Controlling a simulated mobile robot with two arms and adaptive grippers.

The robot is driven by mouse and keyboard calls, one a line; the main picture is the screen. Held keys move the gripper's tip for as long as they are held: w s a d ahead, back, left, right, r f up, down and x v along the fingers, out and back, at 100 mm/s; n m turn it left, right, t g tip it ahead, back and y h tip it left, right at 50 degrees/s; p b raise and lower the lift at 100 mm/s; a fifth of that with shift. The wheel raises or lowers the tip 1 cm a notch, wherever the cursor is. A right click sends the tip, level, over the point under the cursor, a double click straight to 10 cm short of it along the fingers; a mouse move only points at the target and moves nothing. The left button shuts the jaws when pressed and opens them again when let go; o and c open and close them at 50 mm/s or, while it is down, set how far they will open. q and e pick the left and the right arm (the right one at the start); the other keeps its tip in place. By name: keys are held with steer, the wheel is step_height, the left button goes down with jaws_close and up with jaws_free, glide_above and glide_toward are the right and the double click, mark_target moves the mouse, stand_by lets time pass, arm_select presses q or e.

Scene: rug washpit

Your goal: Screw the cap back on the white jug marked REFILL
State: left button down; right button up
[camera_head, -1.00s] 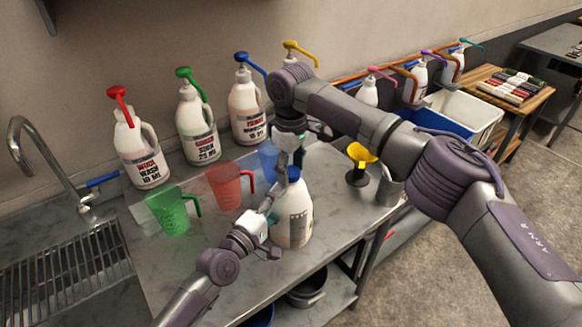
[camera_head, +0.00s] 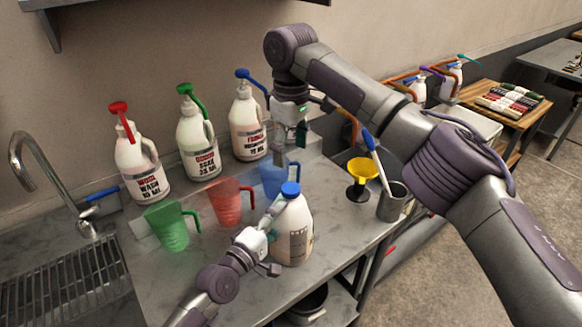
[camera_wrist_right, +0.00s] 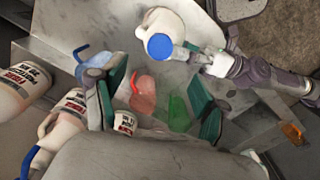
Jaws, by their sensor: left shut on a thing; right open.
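The white jug (camera_head: 293,235) stands on the steel counter, and its label cannot be read. The blue cap (camera_head: 291,189) sits on the jug's mouth; how tight it is cannot be told. Both show in the right wrist view, the jug (camera_wrist_right: 170,22) at the top and the cap (camera_wrist_right: 160,46) below it. My left gripper (camera_head: 270,224) is shut on the jug at its left, handle side. My right gripper (camera_head: 302,132) is open and empty, above and behind the jug, apart from the cap. Its teal fingers are spread in the wrist view (camera_wrist_right: 155,98).
Green (camera_head: 168,228), red (camera_head: 228,203) and blue (camera_head: 275,180) measuring jugs stand left of and behind the jug. Pump bottles (camera_head: 198,145) line the wall. A yellow funnel (camera_head: 361,178) and a grey cup (camera_head: 392,204) stand to the right. A sink (camera_head: 65,285) is at left.

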arm_select(q)
steer(key=shift+f, duration=0.15)
arm_select(e)
steer(key=shift+r, duration=0.95)
arm_select(q)
steer(key=shift+c, duration=0.8)
jaws_free()
steer(key=v, duration=1.2)
steer(key=shift+a, duration=0.1)
arm_select(e)
steer(key=shift+f, duration=0.1)
